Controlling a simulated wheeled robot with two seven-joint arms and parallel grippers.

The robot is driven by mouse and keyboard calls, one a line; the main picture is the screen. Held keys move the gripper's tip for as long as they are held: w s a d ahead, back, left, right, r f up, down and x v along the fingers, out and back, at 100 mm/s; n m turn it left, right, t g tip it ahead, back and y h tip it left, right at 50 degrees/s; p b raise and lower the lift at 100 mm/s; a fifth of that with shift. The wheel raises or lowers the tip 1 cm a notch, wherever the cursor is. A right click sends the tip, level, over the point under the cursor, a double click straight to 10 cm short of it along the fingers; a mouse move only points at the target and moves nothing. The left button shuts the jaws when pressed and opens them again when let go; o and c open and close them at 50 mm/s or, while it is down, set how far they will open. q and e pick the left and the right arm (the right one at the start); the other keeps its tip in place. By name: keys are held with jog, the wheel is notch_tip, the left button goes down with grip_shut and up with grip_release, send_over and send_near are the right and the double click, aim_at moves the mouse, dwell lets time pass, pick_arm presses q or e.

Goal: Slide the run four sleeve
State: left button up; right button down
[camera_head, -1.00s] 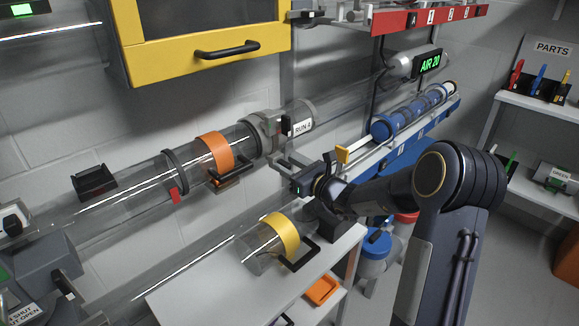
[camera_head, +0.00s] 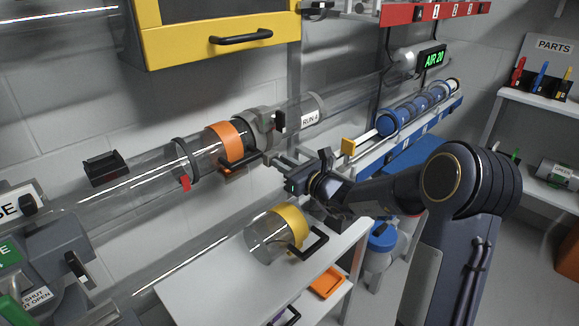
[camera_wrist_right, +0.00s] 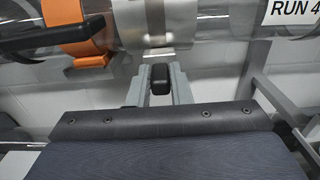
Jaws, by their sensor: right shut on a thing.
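The run four sleeve (camera_head: 259,125) is a grey metal collar around the clear tube, close to the right of the orange band. In the right wrist view the sleeve (camera_wrist_right: 150,25) is a shiny metal ring with a black knob (camera_wrist_right: 160,77) below it. My right gripper (camera_head: 276,162) is below the sleeve in the head view. In the right wrist view its grey fingers (camera_wrist_right: 160,85) are closed on the knob from both sides. A white "RUN 4" label (camera_head: 310,118) is on the tube to the right. My left gripper is not in view.
The orange band (camera_head: 231,143) has a black handle below it. A yellow cabinet (camera_head: 210,32) hangs above. A blue rack (camera_head: 405,128) is to the right.

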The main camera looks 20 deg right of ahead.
jog(key=shift+a+f, duration=0.1)
jog(key=shift+a, duration=0.1)
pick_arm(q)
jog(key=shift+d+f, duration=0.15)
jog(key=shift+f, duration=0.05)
pick_arm(e)
jog(key=c, duration=1.3)
grip_release()
jog(key=shift+s, duration=0.1)
jog(key=v, duration=0.7)
jog(key=shift+s+d+p, duration=0.1)
jog(key=shift+s+p, duration=0.3)
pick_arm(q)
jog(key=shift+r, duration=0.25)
